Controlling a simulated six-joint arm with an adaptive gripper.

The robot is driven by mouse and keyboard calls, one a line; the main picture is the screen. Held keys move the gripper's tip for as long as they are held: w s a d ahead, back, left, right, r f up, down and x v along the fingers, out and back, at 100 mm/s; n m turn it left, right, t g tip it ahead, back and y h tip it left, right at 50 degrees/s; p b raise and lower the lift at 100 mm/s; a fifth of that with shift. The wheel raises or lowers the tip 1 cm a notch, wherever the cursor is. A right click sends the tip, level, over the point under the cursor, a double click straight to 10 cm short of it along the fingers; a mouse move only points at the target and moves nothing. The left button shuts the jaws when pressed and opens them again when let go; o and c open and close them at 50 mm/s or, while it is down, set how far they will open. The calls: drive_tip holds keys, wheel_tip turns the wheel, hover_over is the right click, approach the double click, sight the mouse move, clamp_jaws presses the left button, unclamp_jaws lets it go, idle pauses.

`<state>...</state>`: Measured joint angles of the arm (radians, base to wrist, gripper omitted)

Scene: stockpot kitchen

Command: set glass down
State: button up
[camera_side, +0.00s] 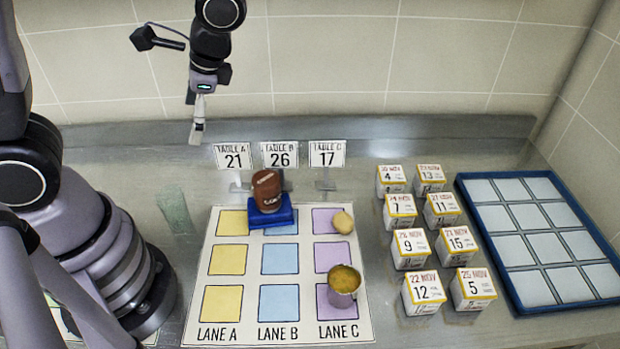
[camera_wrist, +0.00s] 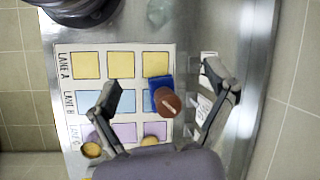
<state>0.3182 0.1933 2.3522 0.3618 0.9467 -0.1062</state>
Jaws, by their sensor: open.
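The glass (camera_side: 178,213) is a faint, see-through greenish shape on the steel counter, left of the lane mat and near my base. It also shows at the top of the wrist view (camera_wrist: 158,12). Its outline is too faint to tell whether it is upright. My gripper (camera_side: 197,133) is raised in front of the back wall, pointing down, well apart from the glass. In the wrist view my gripper's two fingers (camera_wrist: 165,84) are spread wide with nothing held between them.
The lane mat (camera_side: 247,255) holds a brown jar (camera_side: 267,188) on a blue block (camera_side: 270,217), a yellowish lump (camera_side: 343,222) and a filled cup (camera_side: 343,284). Number signs (camera_side: 280,155) stand behind. Several dated boxes (camera_side: 410,247) and a blue-rimmed tray (camera_side: 497,258) are right.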

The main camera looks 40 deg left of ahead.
drive_tip(key=s+a+r+n+t+h, duration=0.1)
drive_tip(key=s+r+n+t+h, duration=0.3)
drive_tip(key=r, duration=0.9)
drive_tip(key=s+n+t, duration=0.1)
drive_tip(key=s+t, duration=0.2)
drive_tip(key=shift+a, duration=0.4)
drive_tip(key=shift+s+r+t, duration=0.25)
drive_tip(key=shift+r+t, duration=0.05)
drive_tip(key=shift+t, duration=0.1)
drive_tip(key=shift+c, duration=0.2)
drive_tip(key=shift+s+r, duration=0.15)
drive_tip(key=shift+c, duration=1)
